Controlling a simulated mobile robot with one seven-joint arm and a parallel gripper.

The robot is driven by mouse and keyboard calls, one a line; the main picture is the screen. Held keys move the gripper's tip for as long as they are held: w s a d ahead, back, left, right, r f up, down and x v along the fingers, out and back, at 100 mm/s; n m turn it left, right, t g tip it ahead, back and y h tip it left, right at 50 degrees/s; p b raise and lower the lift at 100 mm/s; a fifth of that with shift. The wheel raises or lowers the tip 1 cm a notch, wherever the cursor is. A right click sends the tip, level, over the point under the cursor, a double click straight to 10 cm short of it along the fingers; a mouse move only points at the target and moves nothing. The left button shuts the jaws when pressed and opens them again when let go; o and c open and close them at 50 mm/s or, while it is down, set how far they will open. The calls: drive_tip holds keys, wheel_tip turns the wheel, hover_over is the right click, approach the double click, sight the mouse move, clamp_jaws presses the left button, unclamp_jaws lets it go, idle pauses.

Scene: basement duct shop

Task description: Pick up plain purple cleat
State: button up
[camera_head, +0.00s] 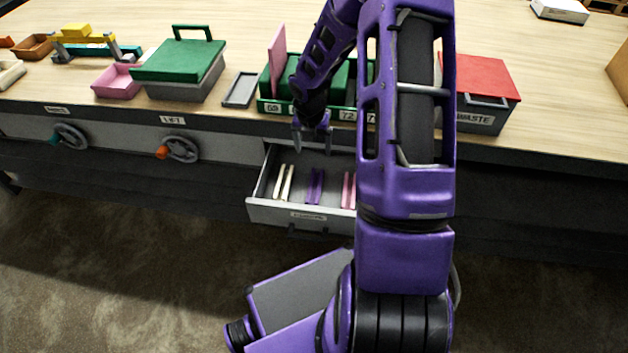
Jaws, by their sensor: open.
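A purple cleat (315,187) lies in the open drawer (262,208), in the middle of a row. A cream cleat (284,183) lies to its left and a pink cleat (348,190) to its right, partly hidden by my arm. Each looks like a narrow strip pair; fine detail is too small to tell. My gripper (312,142) is open and empty, fingers pointing down, above the back part of the drawer, higher than the purple cleat and apart from it.
A green rack (266,104) with numbered labels stands on the bench behind my gripper. A grey box with a green lid (178,62), a pink tray (117,82), a small grey tray (240,90) and a red-lidded waste box (480,78) stand nearby. Crank wheels (178,150) sit on the bench front.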

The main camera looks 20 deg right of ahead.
sight(315, 189)
drive_tip(key=f+b, duration=0.1)
drive_tip(key=f, duration=1.1)
drive_tip(key=w+d+f+b, duration=0.1)
drive_tip(key=f, duration=0.5)
drive_tip(key=shift+b, duration=0.35)
drive_tip(key=shift+d, duration=0.1)
drive_tip(key=shift+c, duration=0.2)
drive_tip(key=shift+r, duration=0.1)
clamp_jaws()
